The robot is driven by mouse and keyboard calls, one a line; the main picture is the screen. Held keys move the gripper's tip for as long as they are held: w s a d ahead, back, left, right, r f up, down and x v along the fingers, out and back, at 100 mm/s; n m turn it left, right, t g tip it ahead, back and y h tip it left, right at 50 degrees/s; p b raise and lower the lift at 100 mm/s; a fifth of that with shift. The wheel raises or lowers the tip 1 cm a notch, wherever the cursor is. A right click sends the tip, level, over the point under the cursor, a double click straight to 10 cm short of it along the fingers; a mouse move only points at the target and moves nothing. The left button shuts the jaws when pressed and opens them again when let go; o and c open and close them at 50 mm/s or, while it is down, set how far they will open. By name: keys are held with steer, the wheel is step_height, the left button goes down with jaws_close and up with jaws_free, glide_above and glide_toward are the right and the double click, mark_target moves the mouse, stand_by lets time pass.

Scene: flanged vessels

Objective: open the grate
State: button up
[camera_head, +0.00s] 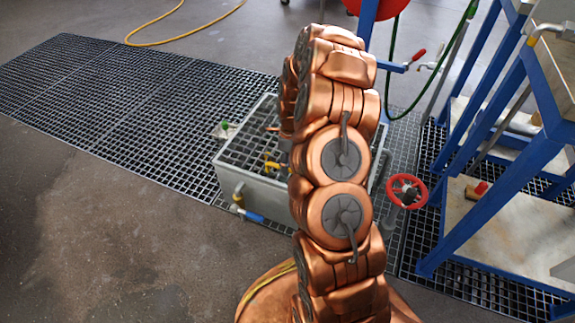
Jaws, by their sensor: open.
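The grate (245,150) is a dark square-mesh panel on top of a grey metal box (255,192) set in the floor grating. The grate appears to lie flat across the box's top. My copper arm rises in front of the box and covers its right part. My gripper is not clearly visible; the arm hides that area. A small copper piece shows at the arm's left edge over the box, but I cannot tell which part it is. Small yellow parts (271,164) show at the box's middle.
A red handwheel (406,190) stands right of the box. A blue steel frame (490,180) with shelves fills the right side. A green hose (392,90) hangs behind. A yellow hose (170,41) lies at the back left. Bare floor (120,230) is clear at left.

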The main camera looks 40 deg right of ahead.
steer(key=shift+c, duration=0.2)
steer(key=shift+r, duration=0.1)
jaws_close()
